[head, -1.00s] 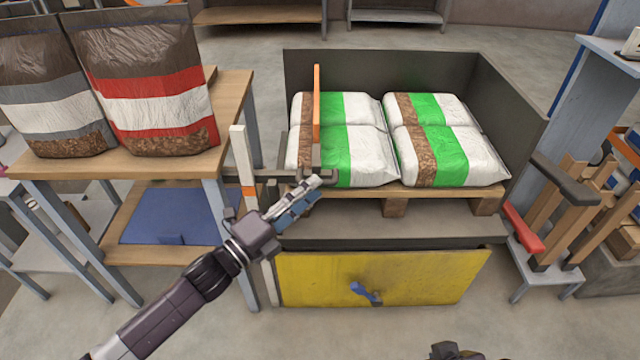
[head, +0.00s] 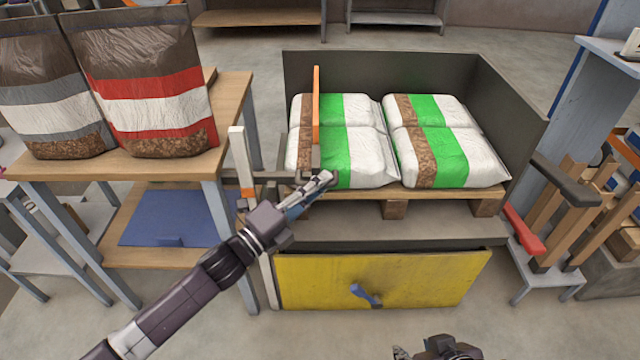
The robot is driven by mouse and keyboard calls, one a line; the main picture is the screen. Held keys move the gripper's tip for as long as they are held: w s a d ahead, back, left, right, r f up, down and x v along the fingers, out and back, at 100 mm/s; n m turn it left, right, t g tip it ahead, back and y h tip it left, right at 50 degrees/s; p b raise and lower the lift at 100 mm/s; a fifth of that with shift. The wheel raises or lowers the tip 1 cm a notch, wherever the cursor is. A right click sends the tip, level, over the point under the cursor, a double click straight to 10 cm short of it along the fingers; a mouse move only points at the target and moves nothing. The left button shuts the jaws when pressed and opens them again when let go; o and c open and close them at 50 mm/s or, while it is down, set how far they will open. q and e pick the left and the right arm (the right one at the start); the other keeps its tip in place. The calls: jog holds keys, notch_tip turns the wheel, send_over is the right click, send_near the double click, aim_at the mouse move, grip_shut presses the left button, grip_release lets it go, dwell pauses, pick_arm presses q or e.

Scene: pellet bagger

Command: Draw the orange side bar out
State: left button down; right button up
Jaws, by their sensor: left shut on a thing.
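The orange side bar (head: 316,104) shows as a narrow orange strip in front of the left bags, with a thin grey-brown part below it. A dark crossbar (head: 269,176) meets its lower end and runs left past a white post (head: 242,165) with an orange band. My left gripper (head: 325,180) is shut at the lower front end of the bar, by the right end of the dark crossbar; its fingers hide the exact contact. My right gripper (head: 445,350) shows only partly at the bottom edge, away from the bar; its jaw state is unclear.
Several white, green and brown bags (head: 450,155) lie on a wooden pallet (head: 396,208) inside dark walls (head: 385,72). Below is a yellow panel (head: 430,280) with a blue handle (head: 365,294). A table (head: 232,110) with two bags stands left; a red-handled rack (head: 523,228) stands right.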

aim_at(253, 185)
pick_arm(q)
jog(key=a, duration=1.4)
jog(key=shift+a, duration=0.2)
pick_arm(e)
jog(key=shift+s+d+f+g, duration=0.15)
jog(key=shift+s+g, duration=0.05)
jog(key=shift+s, duration=0.25)
jog(key=shift+s+d+f+g, duration=0.15)
jog(key=shift+s+g, duration=0.05)
jog(key=shift+s, duration=0.25)
pick_arm(q)
jog(key=c, duration=2)
grip_release()
jog(key=v, duration=1.2)
